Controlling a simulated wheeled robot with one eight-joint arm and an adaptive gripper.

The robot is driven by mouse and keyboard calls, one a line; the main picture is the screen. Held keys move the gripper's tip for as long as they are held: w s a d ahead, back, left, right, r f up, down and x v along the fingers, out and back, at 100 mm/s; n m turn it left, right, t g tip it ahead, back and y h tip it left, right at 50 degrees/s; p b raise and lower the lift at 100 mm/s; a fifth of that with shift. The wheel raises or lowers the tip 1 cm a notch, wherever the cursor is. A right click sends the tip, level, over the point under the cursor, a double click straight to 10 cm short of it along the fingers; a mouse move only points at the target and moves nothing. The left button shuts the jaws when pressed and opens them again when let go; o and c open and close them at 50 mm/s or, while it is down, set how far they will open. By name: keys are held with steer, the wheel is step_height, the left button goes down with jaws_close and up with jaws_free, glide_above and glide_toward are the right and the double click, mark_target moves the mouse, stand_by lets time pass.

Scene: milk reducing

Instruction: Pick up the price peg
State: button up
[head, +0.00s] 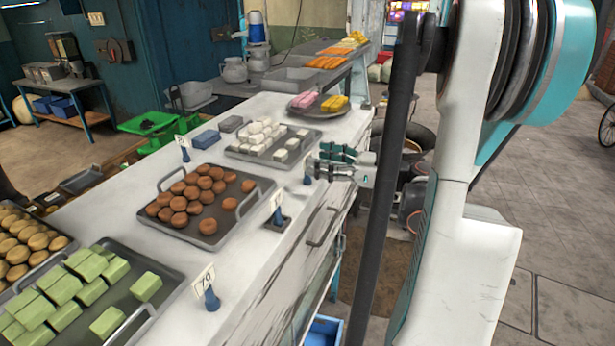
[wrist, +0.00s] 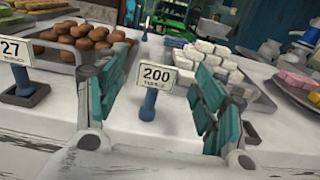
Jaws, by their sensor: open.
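A blue price peg (wrist: 148,105) with a white card reading 200 stands upright on the white counter in the wrist view. It is ahead of my gripper (wrist: 160,72), between the two spread teal fingers, with no finger seen touching it. My gripper is open and empty. In the head view my gripper (head: 322,161) is over the counter's right edge, just right of a small blue peg (head: 307,174). That peg's card is hard to make out there. Another price peg (wrist: 24,80) reading 27 stands on a dark base to the left in the wrist view.
A tray of white blocks (head: 238,152) stands just behind the peg. A tray of brown round sweets (head: 239,224) and a tray of green blocks (head: 162,310) lie nearer. A round plate (head: 318,112) with pink and yellow pieces is farther back.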

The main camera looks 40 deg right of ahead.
steer(key=x, duration=0.4)
steer(key=shift+a+f+b, duration=0.1)
steer(key=shift+f+b, duration=0.05)
steer(key=shift+b, duration=0.2)
steer(key=shift+c, duration=0.5)
steer(key=c, duration=1.1)
